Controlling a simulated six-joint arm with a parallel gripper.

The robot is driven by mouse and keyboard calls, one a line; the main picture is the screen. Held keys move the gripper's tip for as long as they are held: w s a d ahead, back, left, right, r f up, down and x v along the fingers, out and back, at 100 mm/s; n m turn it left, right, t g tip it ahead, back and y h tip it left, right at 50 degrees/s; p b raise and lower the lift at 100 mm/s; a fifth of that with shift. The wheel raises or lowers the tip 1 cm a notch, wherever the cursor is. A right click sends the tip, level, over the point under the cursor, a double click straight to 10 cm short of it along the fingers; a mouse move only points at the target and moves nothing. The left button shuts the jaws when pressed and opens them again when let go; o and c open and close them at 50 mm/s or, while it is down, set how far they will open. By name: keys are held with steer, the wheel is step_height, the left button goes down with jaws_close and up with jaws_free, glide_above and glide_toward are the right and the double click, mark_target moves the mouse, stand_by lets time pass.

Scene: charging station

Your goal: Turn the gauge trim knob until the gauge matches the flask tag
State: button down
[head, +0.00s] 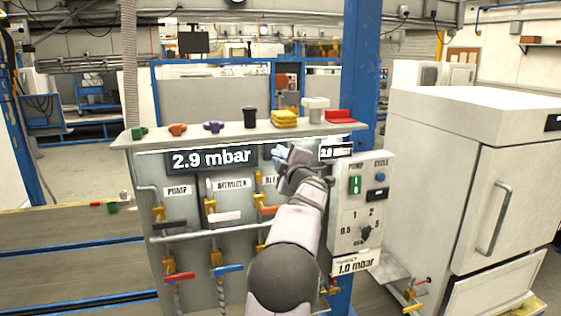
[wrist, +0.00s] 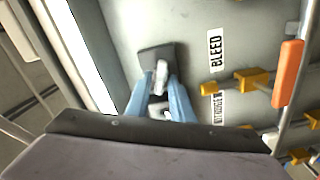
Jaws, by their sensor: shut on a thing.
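The gauge display (head: 212,159) reads 2.9 mbar in white on dark, at the upper left of the grey panel. My gripper (head: 281,153) is just right of it, at the panel's top. In the wrist view my gripper (wrist: 162,92) has its blue fingers shut on a small pale knob (wrist: 161,76), which stands on a dark square plate (wrist: 153,58). The fingers hide part of the knob. A small tag (head: 335,152) right of my gripper seems to read 3.0 mbar. Another tag (head: 355,264) reads 1.0 mbar. I cannot tell which is the flask's.
A pump and cycle box (head: 362,200) with a dial stands right of my arm. Several valves with coloured handles line the panel; the orange bleed handle (wrist: 288,73) is to the right in the wrist view. Loose items, including a black cup (head: 249,117), sit on the top shelf.

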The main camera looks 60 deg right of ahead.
steer(key=n, duration=0.2)
steer(key=n+b, duration=0.2)
steer(key=n, duration=0.1)
steer(key=shift+f+n, duration=0.25)
steer(key=shift+n, duration=0.05)
steer(key=n+b, duration=0.2)
steer(key=n, duration=0.3)
steer(key=shift+b, duration=0.3)
steer(key=c, duration=1.8)
jaws_free()
steer(key=shift+s+a, duration=0.1)
steer(key=b+v, duration=0.4)
steer(key=v, duration=0.3)
